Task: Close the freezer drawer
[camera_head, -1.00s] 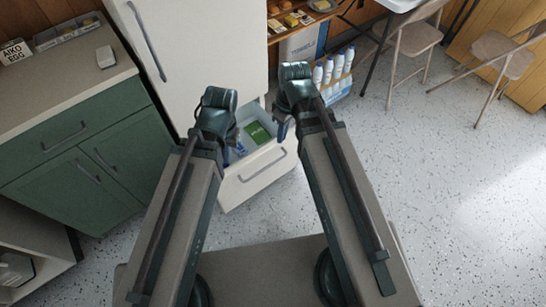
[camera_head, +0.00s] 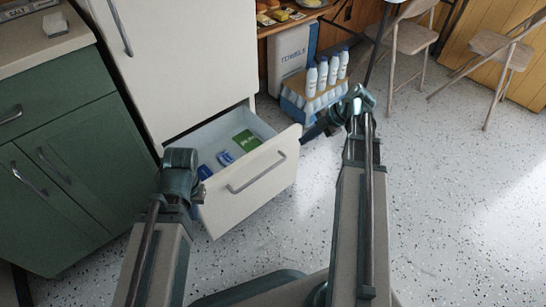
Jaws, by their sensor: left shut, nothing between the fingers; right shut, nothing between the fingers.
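The freezer drawer (camera_head: 240,203) is pulled out at the bottom of the white fridge-freezer (camera_head: 185,60). Its front has a grey bar handle (camera_head: 256,173). Inside lie a green packet (camera_head: 247,140) and blue items (camera_head: 225,158). My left gripper (camera_head: 199,190) is at the drawer front's left end, mostly hidden behind its own wrist; I cannot tell if it touches. My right gripper (camera_head: 313,133) is shut and empty, just right of the drawer front's right upper corner.
A green cabinet (camera_head: 75,150) stands left of the freezer. A crate of white bottles (camera_head: 318,92) stands on the floor to the right, behind my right gripper. Folding chairs (camera_head: 405,45) are at the back right. The speckled floor (camera_head: 440,190) at right is clear.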

